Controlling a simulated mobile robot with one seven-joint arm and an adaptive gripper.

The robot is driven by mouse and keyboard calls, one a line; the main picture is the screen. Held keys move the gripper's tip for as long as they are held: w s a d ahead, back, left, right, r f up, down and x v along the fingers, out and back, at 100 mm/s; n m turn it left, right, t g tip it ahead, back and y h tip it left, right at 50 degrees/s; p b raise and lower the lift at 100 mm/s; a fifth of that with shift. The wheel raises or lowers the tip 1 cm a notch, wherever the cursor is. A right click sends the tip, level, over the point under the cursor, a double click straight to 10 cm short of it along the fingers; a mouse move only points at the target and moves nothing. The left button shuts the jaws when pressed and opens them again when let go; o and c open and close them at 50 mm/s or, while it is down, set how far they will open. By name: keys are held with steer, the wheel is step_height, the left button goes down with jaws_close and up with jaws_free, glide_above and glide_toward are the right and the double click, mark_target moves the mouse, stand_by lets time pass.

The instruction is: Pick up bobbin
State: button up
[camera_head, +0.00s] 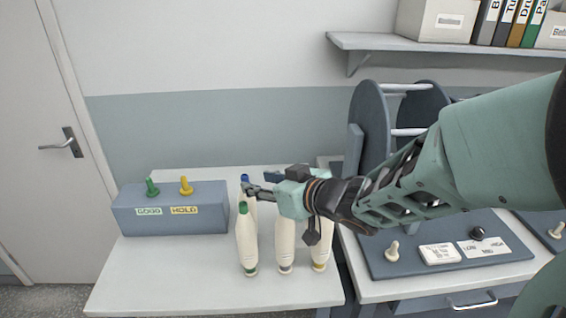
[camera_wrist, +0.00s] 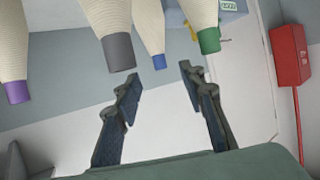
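Several cream bobbins with coloured tips stand upright on the white table (camera_head: 190,275). In the head view, a green-tipped bobbin (camera_head: 247,240) stands at front left and a blue-tipped bobbin (camera_head: 250,206) behind it, partly hidden. Two more (camera_head: 285,248) (camera_head: 319,252) stand to the right, tops hidden by my arm. My gripper (camera_head: 249,189) reaches left over the group. In the wrist view, my gripper (camera_wrist: 160,73) is open and empty. The blue-tipped bobbin (camera_wrist: 151,27) shows beyond the finger gap, with grey-tipped (camera_wrist: 117,15) and purple-tipped (camera_wrist: 12,45) bobbins left and the green-tipped one (camera_wrist: 198,14) right.
A blue-grey box (camera_head: 170,218) with green and yellow pegs and labels stands at the table's left. To the right, a second bench holds a dark frame with round end plates (camera_head: 367,115) and a panel (camera_head: 400,262). A red wall box (camera_wrist: 289,55) shows in the wrist view.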

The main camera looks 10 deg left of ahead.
mark_target(247, 181)
steer(key=b+x, duration=0.1)
steer(key=x, duration=0.1)
steer(key=shift+w+a+f, duration=0.2)
steer(key=b+x, duration=0.3)
steer(key=x, duration=0.1)
steer(key=shift+w+a+f+b, duration=0.1)
steer(key=shift+a+f+b, duration=0.15)
steer(key=shift+f+b, duration=0.15)
steer(key=shift+w+a, duration=0.2)
steer(key=shift+r, duration=0.1)
jaws_close()
